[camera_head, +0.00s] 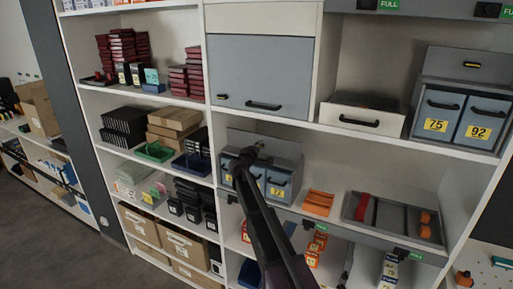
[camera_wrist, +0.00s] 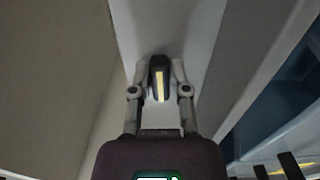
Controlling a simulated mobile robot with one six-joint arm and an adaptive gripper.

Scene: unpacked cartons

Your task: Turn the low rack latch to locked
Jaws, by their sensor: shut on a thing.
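The low rack (camera_head: 284,146) is a grey unit with blue-grey numbered bins on a middle shelf. My gripper (camera_head: 254,152) reaches its upper panel, and my arm covers part of the bins. In the wrist view my gripper (camera_wrist: 162,68) has one finger on each side of the latch (camera_wrist: 158,82), a small dark handle with a yellow stripe. The fingers are closed on it. The stripe runs up and down in the wrist picture. The latch is hidden by my gripper in the head view. No locked or unlocked marking is readable.
A similar rack (camera_head: 432,63) with bins 75 and 92 stands higher at right, its latch (camera_head: 471,65) lying sideways. An orange tray (camera_head: 318,203) and a grey tray (camera_head: 392,217) sit right of the low rack. A closed grey cabinet door (camera_head: 262,72) is above.

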